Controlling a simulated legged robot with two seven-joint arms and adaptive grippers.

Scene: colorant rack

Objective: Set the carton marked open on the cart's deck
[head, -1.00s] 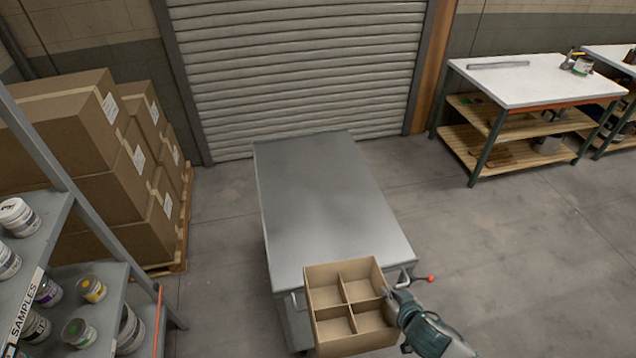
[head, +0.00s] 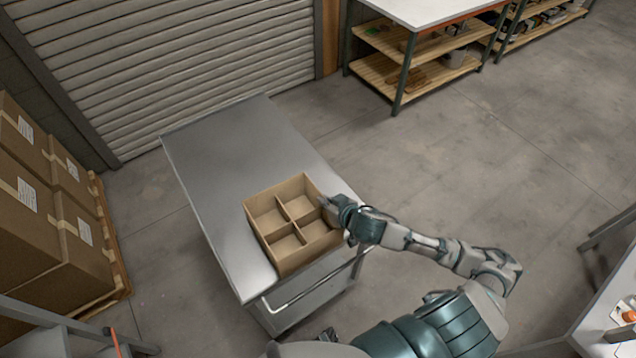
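The carton (head: 264,243) is a brown open-topped box with crossed dividers and several empty compartments. No lettering on it is readable. It appears over the front right part of the cart's grey metal deck (head: 222,165), its near corner at the deck's front edge. I cannot tell whether its base touches the deck. My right gripper (head: 334,208) is at the carton's right wall and appears shut on it, the fingertips partly hidden.
The deck behind and left of the carton is bare. A cart handle (head: 317,284) runs along the front. Stacked boxes (head: 60,225) stand on a pallet at left, with a roller shutter (head: 170,60) behind. A workbench (head: 425,10) is at back right. Floor right of the cart is clear.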

